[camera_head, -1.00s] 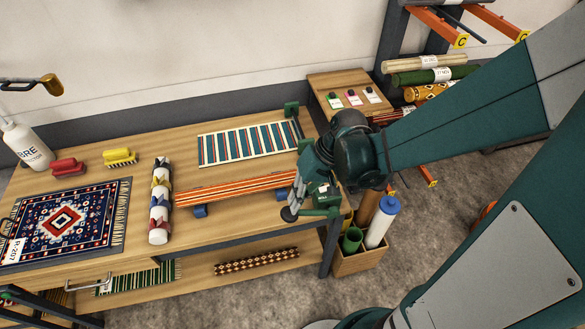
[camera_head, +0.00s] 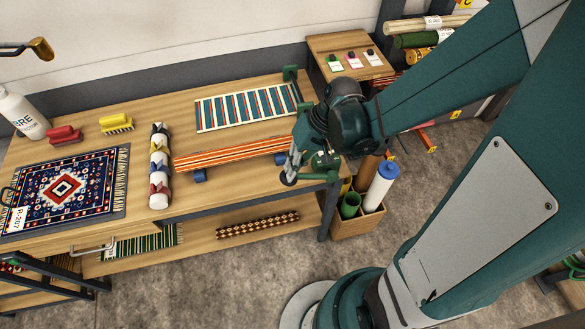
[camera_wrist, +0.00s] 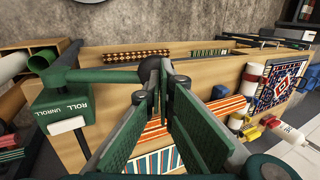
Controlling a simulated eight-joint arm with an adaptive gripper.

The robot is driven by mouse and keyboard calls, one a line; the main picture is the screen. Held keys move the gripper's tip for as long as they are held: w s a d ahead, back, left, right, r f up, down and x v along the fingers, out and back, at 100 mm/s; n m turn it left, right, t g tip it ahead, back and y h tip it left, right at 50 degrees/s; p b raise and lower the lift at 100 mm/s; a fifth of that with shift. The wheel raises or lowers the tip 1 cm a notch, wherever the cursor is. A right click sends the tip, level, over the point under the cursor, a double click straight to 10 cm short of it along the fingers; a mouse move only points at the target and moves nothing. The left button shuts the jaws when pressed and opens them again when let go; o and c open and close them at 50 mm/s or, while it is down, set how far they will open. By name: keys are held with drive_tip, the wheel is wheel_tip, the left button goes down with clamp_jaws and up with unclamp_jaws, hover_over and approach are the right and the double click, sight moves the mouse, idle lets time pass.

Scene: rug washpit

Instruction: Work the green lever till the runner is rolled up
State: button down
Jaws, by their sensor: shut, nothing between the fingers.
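The green lever (camera_wrist: 100,75) is a bar from the green box (camera_wrist: 62,108) marked ROLL and UNROLL to a dark round knob (camera_wrist: 149,69). In the head view the knob (camera_head: 289,179) is at the table's right front corner. My gripper (camera_head: 296,158) is just above it, shut and empty; in the wrist view its fingertips (camera_wrist: 160,78) are close to the knob, but touching cannot be told. An orange striped strip (camera_head: 230,153) lies along blue rollers (camera_head: 200,176). A teal, red and white striped runner (camera_head: 245,107) lies flat behind it. Which one the lever drives is unclear.
A white patterned roll (camera_head: 160,165), a blue rug (camera_head: 110,200), red (camera_head: 63,135) and yellow (camera_head: 117,124) brushes and a bottle (camera_head: 25,115) are at the table's left. A crate (camera_head: 355,228) of rolls stands right of the table.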

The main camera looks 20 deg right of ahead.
drive_tip(key=shift+a+f+h+b, duration=0.35)
drive_tip(key=shift+a+f+h, duration=0.05)
drive_tip(key=shift+f, duration=0.15)
drive_tip(key=shift+a+f+h+b, duration=0.65)
drive_tip(key=shift+f+h+b, duration=0.05)
drive_tip(key=shift+f, duration=0.3)
wheel_tip(320, 180, down, 11)
drive_tip(key=a+h+b, duration=0.1)
drive_tip(key=h+b, duration=0.1)
drive_tip(key=b, duration=0.7)
drive_tip(key=shift+a+h, duration=0.3)
drive_tip(key=shift+a, duration=0.1)
drive_tip(key=shift+s+f, duration=0.15)
drive_tip(key=a+r+p, duration=0.4)
drive_tip(key=a+r, duration=0.1)
drive_tip(key=r, duration=0.8)
drive_tip(key=shift+r, duration=0.2)
